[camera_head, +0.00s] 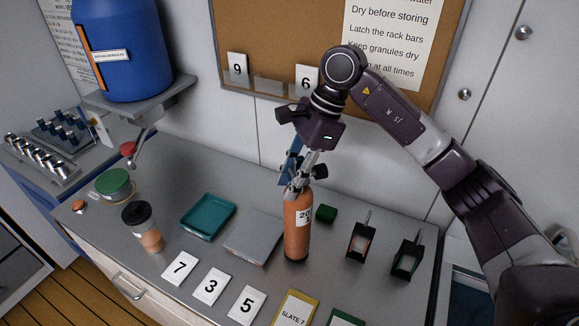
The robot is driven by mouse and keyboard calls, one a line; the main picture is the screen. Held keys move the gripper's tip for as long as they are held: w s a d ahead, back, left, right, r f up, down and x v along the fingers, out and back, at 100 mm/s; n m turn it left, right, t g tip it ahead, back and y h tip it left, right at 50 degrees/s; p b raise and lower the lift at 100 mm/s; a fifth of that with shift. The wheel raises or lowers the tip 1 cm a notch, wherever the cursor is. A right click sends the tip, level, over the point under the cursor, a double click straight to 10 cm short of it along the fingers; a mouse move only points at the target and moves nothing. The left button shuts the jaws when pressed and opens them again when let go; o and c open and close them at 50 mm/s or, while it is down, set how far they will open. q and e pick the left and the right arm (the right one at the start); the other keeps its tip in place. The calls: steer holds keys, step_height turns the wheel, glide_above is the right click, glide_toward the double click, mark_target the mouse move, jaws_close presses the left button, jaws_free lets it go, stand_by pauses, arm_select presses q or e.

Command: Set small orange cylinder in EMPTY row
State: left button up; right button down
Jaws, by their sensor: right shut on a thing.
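An orange cylinder (296,240) with a white label starting "20" stands upright at the middle of the grey counter. My right gripper (299,186) comes down from above and is shut on its top end. The cylinder's base looks at or very near the counter top; I cannot tell whether it touches. No row marked EMPTY can be read in this view. My left gripper is not in view.
A teal tray (208,215), a grey plate (253,241) and a dark-lidded jar (143,228) stand left of the cylinder. Number cards (212,286) lie in front. Two small dark holders (361,241) stand to the right. A blue drum (121,45) sits on a shelf at upper left.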

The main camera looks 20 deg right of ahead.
steer(key=shift+w+f, duration=0.1)
steer(key=shift+f, duration=0.35)
steer(key=c, duration=1.9)
jaws_free()
steer(key=shift+f, duration=0.2)
steer(key=o, duration=0.4)
steer(key=shift+s, duration=0.25)
steer(key=shift+c, duration=0.2)
steer(key=shift+r, duration=0.1)
